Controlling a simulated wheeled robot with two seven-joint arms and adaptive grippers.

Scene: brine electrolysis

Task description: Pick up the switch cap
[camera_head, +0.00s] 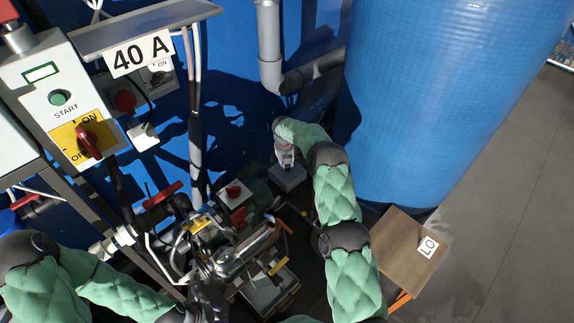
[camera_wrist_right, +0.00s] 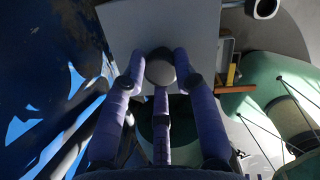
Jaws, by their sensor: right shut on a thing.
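My right gripper (camera_wrist_right: 160,72) has its purple-sleeved fingers closed around a small dark, round cap, which I take to be the switch cap (camera_wrist_right: 160,66). The cap is in front of a flat grey surface in the right wrist view; I cannot tell whether it touches it. In the head view the right gripper (camera_head: 286,158) points down just above a grey block (camera_head: 289,178) beside the blue tank, and the cap is too small to make out there. My left arm reaches in at the lower left; its gripper is lost among dark parts at the bottom edge.
Pipes and tools crowd the lower middle. A blue tank (camera_head: 430,110) and a brown box (camera_head: 392,250) stand at right.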

